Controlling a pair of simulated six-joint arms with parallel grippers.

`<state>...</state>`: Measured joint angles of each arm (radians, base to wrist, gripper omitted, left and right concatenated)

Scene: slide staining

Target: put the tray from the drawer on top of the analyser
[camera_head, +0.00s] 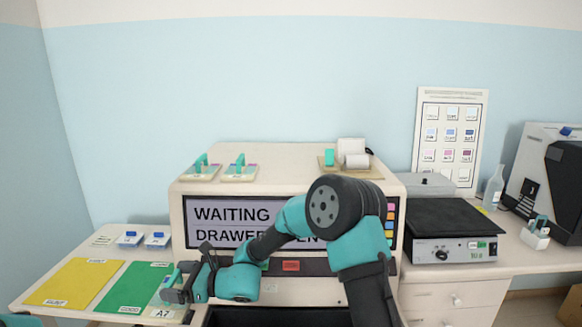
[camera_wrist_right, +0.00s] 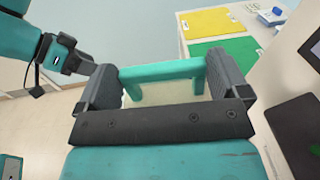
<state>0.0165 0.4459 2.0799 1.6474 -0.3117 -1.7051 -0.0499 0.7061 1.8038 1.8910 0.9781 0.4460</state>
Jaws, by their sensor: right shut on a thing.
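The analyser (camera_head: 300,158) is a large cream box; its screen reads "WAITING" and "DRAWER", the rest hidden behind my right arm. Its drawer (camera_head: 280,316) is open and dark at the bottom of the head view. My right gripper (camera_head: 172,292) is left of the drawer, shut on the teal handle of a tray (camera_head: 163,313) labelled A7. In the right wrist view, the handle (camera_wrist_right: 160,70) sits between both fingers, with the pale tray beneath. Part of my left arm with its gripper (camera_wrist_right: 72,68) shows at the wrist view's upper left; its jaws are unclear.
Two teal-handled trays (camera_head: 201,174) (camera_head: 239,174) stand on the analyser's top left. A printer-like item (camera_head: 352,150) stands at its top right; the top between is clear. Yellow (camera_head: 72,282) and green (camera_head: 133,286) mats lie left. A hotplate (camera_head: 455,225) stands right.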

